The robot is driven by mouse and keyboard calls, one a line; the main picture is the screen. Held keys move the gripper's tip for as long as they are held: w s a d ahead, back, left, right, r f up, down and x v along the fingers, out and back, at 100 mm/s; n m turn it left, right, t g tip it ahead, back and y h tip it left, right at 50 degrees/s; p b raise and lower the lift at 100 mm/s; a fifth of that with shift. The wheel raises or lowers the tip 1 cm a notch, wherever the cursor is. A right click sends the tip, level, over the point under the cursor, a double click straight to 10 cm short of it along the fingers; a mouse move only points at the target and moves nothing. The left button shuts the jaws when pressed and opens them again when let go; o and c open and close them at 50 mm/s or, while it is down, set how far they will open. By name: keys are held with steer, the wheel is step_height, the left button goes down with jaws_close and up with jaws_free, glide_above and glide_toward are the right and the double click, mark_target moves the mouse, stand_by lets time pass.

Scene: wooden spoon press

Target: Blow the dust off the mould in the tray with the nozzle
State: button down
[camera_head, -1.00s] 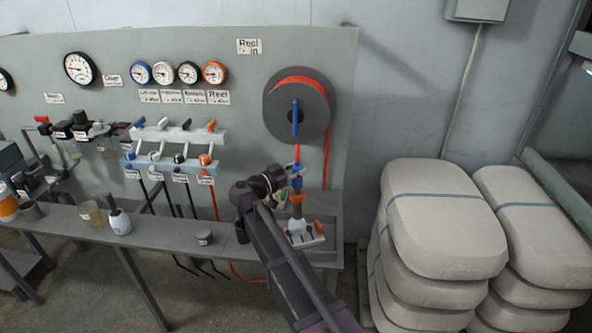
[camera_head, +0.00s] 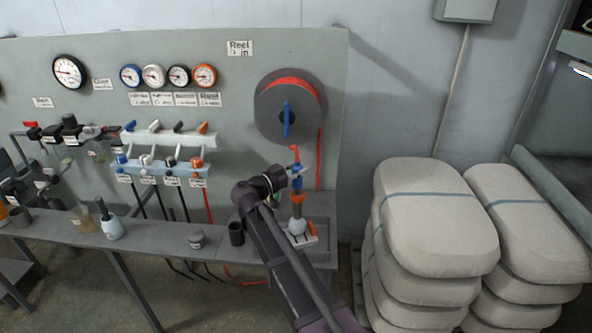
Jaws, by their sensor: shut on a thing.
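My gripper (camera_head: 294,172) is shut on the blue nozzle (camera_head: 297,183) at the right end of the bench. The nozzle hangs roughly upright, with a red hose (camera_head: 294,149) at its top. An orange collar (camera_head: 297,198) and a grey lower part show below my gripper. A small pale block with an orange-red piece (camera_head: 312,229), perhaps the mould, lies directly below. Whether the nozzle's tip touches it cannot be told. The grey tray (camera_head: 322,252) around it is partly hidden by my arm. Dust is too small to make out.
A hose reel (camera_head: 290,106) is on the panel behind. Valves with coloured handles (camera_head: 165,150) and gauges (camera_head: 165,76) are to the left. A dark cup (camera_head: 237,233) and a small tin (camera_head: 197,239) stand on the bench (camera_head: 160,236). Stacked sacks (camera_head: 430,220) stand close on the right.

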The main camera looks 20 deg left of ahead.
steer(key=shift+w+d, duration=0.65)
steer(key=shift+d, duration=0.25)
stand_by(0.8)
step_height(320, 180, up, 6)
steer(key=p, duration=0.6)
stand_by(0.6)
stand_by(0.8)
